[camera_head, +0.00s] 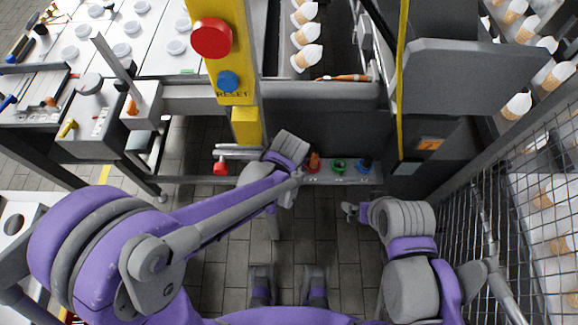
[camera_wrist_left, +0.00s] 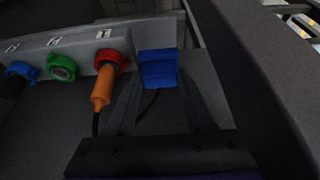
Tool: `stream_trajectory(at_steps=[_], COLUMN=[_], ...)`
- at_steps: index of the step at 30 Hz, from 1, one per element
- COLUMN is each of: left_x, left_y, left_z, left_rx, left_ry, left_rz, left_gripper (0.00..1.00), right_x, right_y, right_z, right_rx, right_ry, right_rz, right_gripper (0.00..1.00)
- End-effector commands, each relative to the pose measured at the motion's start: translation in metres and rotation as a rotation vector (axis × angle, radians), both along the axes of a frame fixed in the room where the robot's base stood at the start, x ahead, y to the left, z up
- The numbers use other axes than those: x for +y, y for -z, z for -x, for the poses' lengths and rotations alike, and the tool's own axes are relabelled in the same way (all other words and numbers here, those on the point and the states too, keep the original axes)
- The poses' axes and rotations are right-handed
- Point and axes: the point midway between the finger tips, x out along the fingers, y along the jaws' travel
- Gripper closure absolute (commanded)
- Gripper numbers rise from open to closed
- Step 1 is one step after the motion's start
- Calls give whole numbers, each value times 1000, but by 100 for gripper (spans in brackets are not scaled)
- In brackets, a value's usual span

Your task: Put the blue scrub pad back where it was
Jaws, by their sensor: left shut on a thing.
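The blue scrub pad (camera_wrist_left: 158,68) shows in the left wrist view, at the tips of my left gripper (camera_wrist_left: 160,92). The gripper is shut on it. The pad is just right of the red socket (camera_wrist_left: 112,57), in front of the grey panel; I cannot tell whether it touches the panel. In the head view my left wrist (camera_head: 287,150) is beside the row of sockets, and the pad is hidden there. My right gripper (camera_head: 353,210) hangs over the floor, away from the pad; its finger gap is too small to read.
An orange plug (camera_wrist_left: 102,88) with a cable sits in the red socket. A green socket (camera_wrist_left: 62,67) and a blue socket (camera_wrist_left: 22,70) are farther left. A yellow post with a red button (camera_head: 211,38) stands above. A wire fence (camera_head: 465,215) is on the right.

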Motion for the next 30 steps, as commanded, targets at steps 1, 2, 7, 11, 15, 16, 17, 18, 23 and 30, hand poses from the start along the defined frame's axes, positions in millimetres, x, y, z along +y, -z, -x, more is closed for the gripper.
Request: stream_trajectory(at_steps=[1, 2, 7, 11, 15, 16, 17, 18, 23, 30], left_x=[0, 0, 0, 0, 0, 0, 0, 0, 0, 0], left_y=[6, 8, 24, 44, 50, 50, 50, 50, 51, 52], left_z=[0, 0, 0, 0, -4, -4, -4, -4, -3, -3], left_rx=[0, 0, 0, 0, -1, -1, -1, -1, -1, -1], left_ry=[0, 0, 0, 0, 0, 0, 1, 1, 0, 0], left_rz=[0, 0, 0, 0, 1, 1, 1, 1, 1, 0], left_gripper=[91, 91, 91, 91, 91, 91, 91, 91, 91, 34], right_x=[0, 0, 0, 0, 0, 0, 0, 0, 0, 0], right_y=[2, 2, 5, 8, 7, 7, 7, 7, 8, 9], right_z=[0, 0, 1, 1, 1, 1, 1, 1, 1, 1], right_rx=[1, 1, 2, 3, 2, 2, 2, 2, 3, 3], right_ry=[0, 0, 0, 0, 0, 0, 0, 0, 0, 0], right_rz=[0, 0, 0, 0, 0, 0, 0, 0, 0, 0], right_gripper=[0, 0, 0, 0, 0, 0, 0, 0, 0, 0])
